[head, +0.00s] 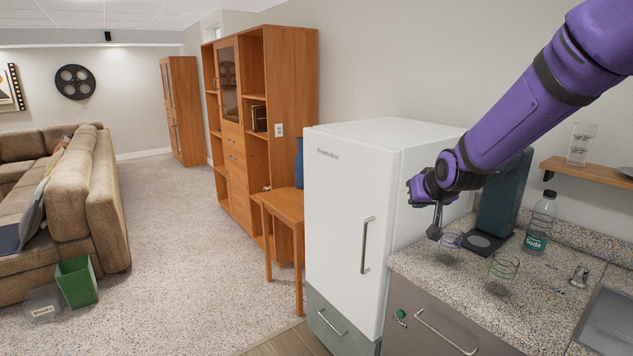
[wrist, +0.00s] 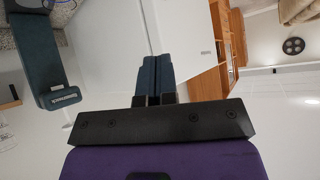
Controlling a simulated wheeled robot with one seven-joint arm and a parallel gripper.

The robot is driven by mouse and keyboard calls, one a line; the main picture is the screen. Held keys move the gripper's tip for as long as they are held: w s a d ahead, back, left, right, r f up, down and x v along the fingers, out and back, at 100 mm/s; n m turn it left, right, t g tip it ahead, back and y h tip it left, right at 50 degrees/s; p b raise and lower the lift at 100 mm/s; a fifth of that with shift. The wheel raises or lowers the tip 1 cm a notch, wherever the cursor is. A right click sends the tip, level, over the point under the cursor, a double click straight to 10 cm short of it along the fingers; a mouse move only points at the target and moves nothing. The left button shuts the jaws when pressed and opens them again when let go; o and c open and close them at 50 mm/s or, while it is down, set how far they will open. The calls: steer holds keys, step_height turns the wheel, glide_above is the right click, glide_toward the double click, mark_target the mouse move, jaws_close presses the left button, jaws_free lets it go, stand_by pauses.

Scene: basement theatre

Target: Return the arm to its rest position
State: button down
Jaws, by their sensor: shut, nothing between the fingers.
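My gripper (wrist: 155,60) is shut and empty, its two dark blue-grey fingers side by side in the wrist view. Behind them are a black bar and a purple housing. In the head view my purple arm reaches in from the upper right. Its far end hangs over the counter (head: 447,268) beside the white fridge (head: 352,180).
On the counter are a dark drink machine (head: 503,198), a soda bottle (head: 541,222), and glasses, one of them green-striped (head: 501,273). A wooden shelf (head: 590,172) is at the right. Carpeted floor (head: 185,260) lies open between the sofa (head: 92,205) and the cabinets (head: 283,110).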

steer(key=s+d+r+g+h, duration=0.1)
steer(key=s+r, duration=0.2)
steer(key=s, duration=0.3)
steer(key=s+d+r, duration=0.1)
steer(key=s+r, duration=0.3)
steer(key=s, duration=0.3)
steer(key=s+d+r+g+h, duration=0.1)
steer(key=s+d+r, duration=0.15)
steer(key=s, duration=0.35)
steer(key=s+d+g, duration=0.1)
steer(key=s+g, duration=0.1)
steer(key=s, duration=1.7)
steer(key=shift+s+d+r+m, duration=0.15)
steer(key=shift+d+r+m, duration=0.15)
steer(key=shift+r, duration=0.1)
stand_by(3.8)
